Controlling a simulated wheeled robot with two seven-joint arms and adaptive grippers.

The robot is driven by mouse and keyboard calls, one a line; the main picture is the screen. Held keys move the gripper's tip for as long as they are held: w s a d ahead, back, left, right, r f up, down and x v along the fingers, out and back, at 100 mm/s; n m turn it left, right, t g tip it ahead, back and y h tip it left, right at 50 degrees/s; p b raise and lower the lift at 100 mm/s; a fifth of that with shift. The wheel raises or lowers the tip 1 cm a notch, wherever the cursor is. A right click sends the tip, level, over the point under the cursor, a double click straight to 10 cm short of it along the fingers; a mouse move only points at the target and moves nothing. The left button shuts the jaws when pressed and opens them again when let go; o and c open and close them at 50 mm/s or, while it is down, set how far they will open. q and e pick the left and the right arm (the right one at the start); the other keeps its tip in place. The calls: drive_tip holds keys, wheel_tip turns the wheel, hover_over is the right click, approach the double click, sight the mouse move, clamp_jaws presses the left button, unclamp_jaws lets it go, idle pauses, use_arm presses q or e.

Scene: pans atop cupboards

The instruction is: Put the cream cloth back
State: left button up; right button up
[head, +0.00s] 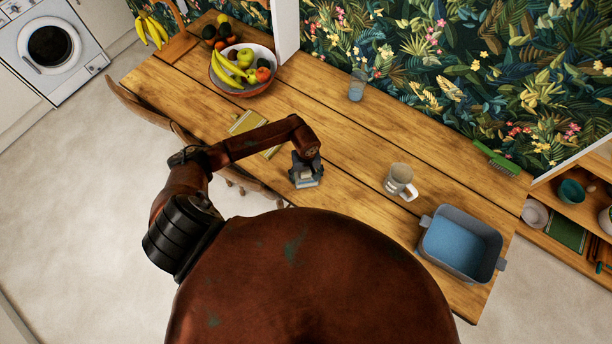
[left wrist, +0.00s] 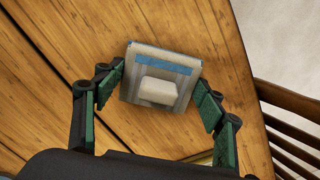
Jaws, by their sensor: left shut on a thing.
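The cream cloth (left wrist: 160,78) shows in the left wrist view as a flat square with a blue band and a pale raised block in its middle. My left gripper (left wrist: 160,92) is shut on it, with green-padded fingers at its two sides. In the head view my left gripper (head: 306,183) is over the table's front middle, and the cloth shows only as a small pale patch between its fingers. I cannot tell whether the cloth touches the table. My right gripper is not in view.
A green-and-yellow cloth (head: 247,123) lies left of my gripper on the wooden table (head: 340,135). A fruit bowl (head: 238,88) stands at the back left, a glass (head: 357,85) at the back. A mug (head: 401,180), blue-grey tub (head: 425,238) and green brush (head: 495,157) are right.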

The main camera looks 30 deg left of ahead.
sight(306, 175)
use_arm(q)
drive_tip(key=shift+f, duration=0.1)
drive_tip(key=shift+f, duration=0.1)
drive_tip(key=o, duration=1.1)
drive_tip(key=shift+r, duration=0.4)
wheel_tip(306, 175, up, 10)
drive_tip(key=shift+r+b, duration=0.2)
drive_tip(key=shift+b, duration=0.5)
drive_tip(key=shift+r, duration=0.65)
drive_tip(key=shift+s, duration=0.1)
